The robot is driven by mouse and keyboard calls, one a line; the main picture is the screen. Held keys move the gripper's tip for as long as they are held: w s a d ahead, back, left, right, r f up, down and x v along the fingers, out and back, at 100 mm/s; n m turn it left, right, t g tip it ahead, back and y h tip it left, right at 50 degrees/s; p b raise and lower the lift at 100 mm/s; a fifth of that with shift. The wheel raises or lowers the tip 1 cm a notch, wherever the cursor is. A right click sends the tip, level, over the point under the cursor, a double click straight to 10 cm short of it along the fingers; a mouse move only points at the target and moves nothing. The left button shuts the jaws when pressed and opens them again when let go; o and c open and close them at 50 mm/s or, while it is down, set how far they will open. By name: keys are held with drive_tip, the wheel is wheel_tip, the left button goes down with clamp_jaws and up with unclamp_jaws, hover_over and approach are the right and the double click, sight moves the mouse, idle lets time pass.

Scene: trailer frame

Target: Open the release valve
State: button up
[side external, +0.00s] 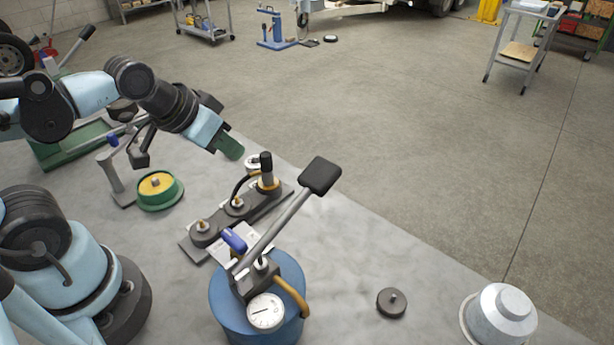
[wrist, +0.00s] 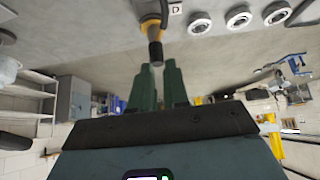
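The blue hand pump (side external: 228,306) stands on the grey table with a round white gauge (side external: 266,311), a long black-ended lever (side external: 320,177) and a small blue handle (side external: 234,240). A dark manifold plate (side external: 215,230) lies behind it, with round fittings and an upright black knob (side external: 266,163) on a yellow collar. No label shows which part is the release valve. My gripper (side external: 231,149) is above and left of the knob. In the wrist view my gripper (wrist: 159,72) has its green fingers slightly apart and empty, with the black knob (wrist: 155,52) beyond their tips.
A green-and-yellow round part (side external: 159,190) and a green tray (side external: 80,143) lie on the left. A small black disc (side external: 391,302) and a silver domed part (side external: 500,315) are at the front right. The table right of the manifold is mostly clear.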

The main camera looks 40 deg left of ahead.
drive_tip(key=shift+o, duration=1.2)
drive_tip(key=shift+s+d+r+n, duration=0.1)
drive_tip(key=shift+d+r+n, duration=0.1)
drive_tip(key=shift+n, duration=0.2)
drive_tip(key=shift+o, duration=1)
drive_tip(key=s+d+r+n+g+h, duration=0.2)
drive_tip(key=s+d+r+n+g, duration=0.1)
drive_tip(key=n, duration=0.6)
wheel_tip(320, 180, up, 2)
drive_tip(key=shift+s+d+r+n+g+h, duration=0.2)
drive_tip(key=shift+s+d+n+g+h, duration=0.2)
drive_tip(key=shift+s+d, duration=0.65)
drive_tip(key=n+g+h, duration=0.2)
drive_tip(key=n+g, duration=0.1)
drive_tip(key=n, duration=0.4)
approach(232, 237)
drive_tip(key=x, duration=0.8)
clamp_jaws()
